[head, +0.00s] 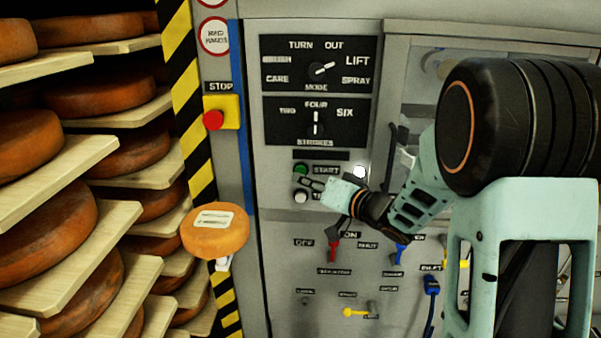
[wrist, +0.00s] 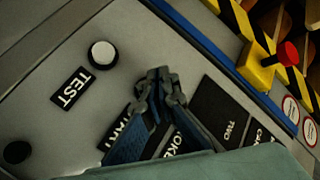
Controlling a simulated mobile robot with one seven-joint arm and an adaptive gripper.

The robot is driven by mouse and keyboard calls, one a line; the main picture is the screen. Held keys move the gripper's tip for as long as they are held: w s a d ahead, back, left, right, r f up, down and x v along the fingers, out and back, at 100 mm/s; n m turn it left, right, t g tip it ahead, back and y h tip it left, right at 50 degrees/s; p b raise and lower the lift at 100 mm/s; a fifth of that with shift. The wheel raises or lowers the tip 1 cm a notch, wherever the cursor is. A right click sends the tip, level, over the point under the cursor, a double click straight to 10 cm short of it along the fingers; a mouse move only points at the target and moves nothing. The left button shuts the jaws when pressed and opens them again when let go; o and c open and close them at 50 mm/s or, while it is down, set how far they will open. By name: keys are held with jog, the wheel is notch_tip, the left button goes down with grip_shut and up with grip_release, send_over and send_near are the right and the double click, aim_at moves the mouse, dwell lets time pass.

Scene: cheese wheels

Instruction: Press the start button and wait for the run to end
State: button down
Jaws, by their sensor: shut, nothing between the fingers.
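The green start button (head: 300,169) is on the grey panel, left of its START label (head: 326,170). A white button (head: 300,196) is just below it; the wrist view shows this white button (wrist: 103,54) beside a TEST label. My gripper (head: 307,184) is shut and empty, its fingertips close to the panel just below the start button. I cannot tell whether they touch anything. In the wrist view my fingers (wrist: 160,80) cover part of the START label, and the green button is hidden. A bright white round light (head: 360,172) is right of the START label.
Above are the MODE dial (head: 319,68) and the STROKES dial (head: 316,122). A red stop button (head: 213,120) is on a yellow box at left. Switches, including a red one (head: 333,249), are below. Cheese wheels on wooden shelves (head: 110,240) fill the left. An orange labelled wheel (head: 215,238) is nearby.

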jog(key=shift+w, duration=0.15)
jog(key=shift+w, duration=0.3)
